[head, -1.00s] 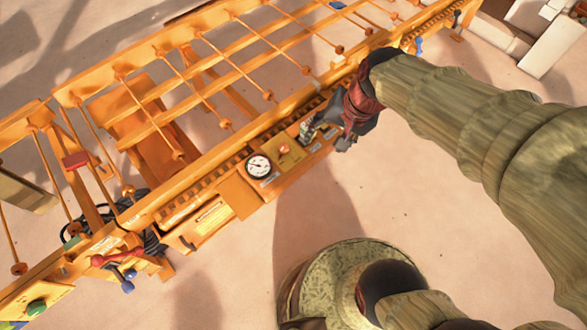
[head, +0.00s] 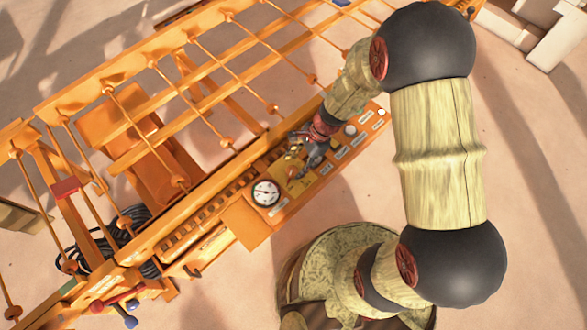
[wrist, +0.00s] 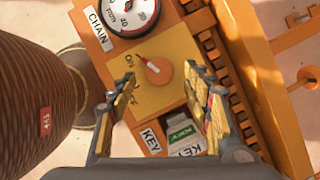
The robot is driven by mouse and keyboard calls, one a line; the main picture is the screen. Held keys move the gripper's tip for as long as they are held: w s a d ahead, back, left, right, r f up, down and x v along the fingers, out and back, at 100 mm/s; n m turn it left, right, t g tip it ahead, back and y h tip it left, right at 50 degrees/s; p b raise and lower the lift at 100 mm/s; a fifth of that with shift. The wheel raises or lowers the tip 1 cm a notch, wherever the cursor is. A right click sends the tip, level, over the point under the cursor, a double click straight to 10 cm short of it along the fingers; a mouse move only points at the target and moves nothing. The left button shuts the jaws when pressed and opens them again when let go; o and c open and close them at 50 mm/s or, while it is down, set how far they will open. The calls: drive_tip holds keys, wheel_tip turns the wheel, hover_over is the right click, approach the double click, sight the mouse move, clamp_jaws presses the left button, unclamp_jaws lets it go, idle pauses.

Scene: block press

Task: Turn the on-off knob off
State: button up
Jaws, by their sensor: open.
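The on-off knob (wrist: 158,71) is a round orange dial on a yellow plate (wrist: 158,96) in the wrist view. Its red-and-white pointer aims up and left, toward the ON label (wrist: 130,58). The OFF label is lower left, partly hidden by a finger. My gripper (wrist: 162,80) is open and empty, one finger on each side of the knob in the picture; I see no contact, and cannot tell the height between. In the head view my gripper (head: 300,152) is over the control panel, right of the gauge, and largely covers the knob area.
A round gauge (wrist: 132,10) labelled CHAIN is beside the knob plate. The orange frame with rods (head: 190,90) runs along the panel's back. Pale open floor (head: 215,290) lies in front.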

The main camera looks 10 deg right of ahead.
sight(292, 170)
drive_tip(key=shift+b+x, duration=0.45)
drive_tip(key=shift+x, duration=1)
drive_tip(key=shift+c, duration=0.8)
drive_tip(key=c, duration=1)
drive_tip(key=shift+n+p, duration=0.3)
drive_tip(key=n+g+p, duration=0.1)
drive_tip(key=n, duration=0.1)
drive_tip(key=n+g+h+p, duration=0.1)
drive_tip(key=n+p, duration=0.1)
drive_tip(key=n, duration=0.1)
drive_tip(key=shift+w+a+r+n+p, duration=0.1)
drive_tip(key=shift+w+n+p, duration=0.05)
drive_tip(key=shift+n+p, duration=0.15)
drive_tip(key=n+g+h+p, duration=0.1)
drive_tip(key=n, duration=0.2)
drive_tip(key=shift+a+n+p, duration=0.1)
drive_tip(key=shift+n+p, duration=0.2)
drive_tip(key=shift+p, duration=0.1)
drive_tip(key=shift+n+g+h+p, duration=0.3)
drive_tip(key=shift+n+h+p, duration=0.45)
drive_tip(key=shift+n, duration=1.25)
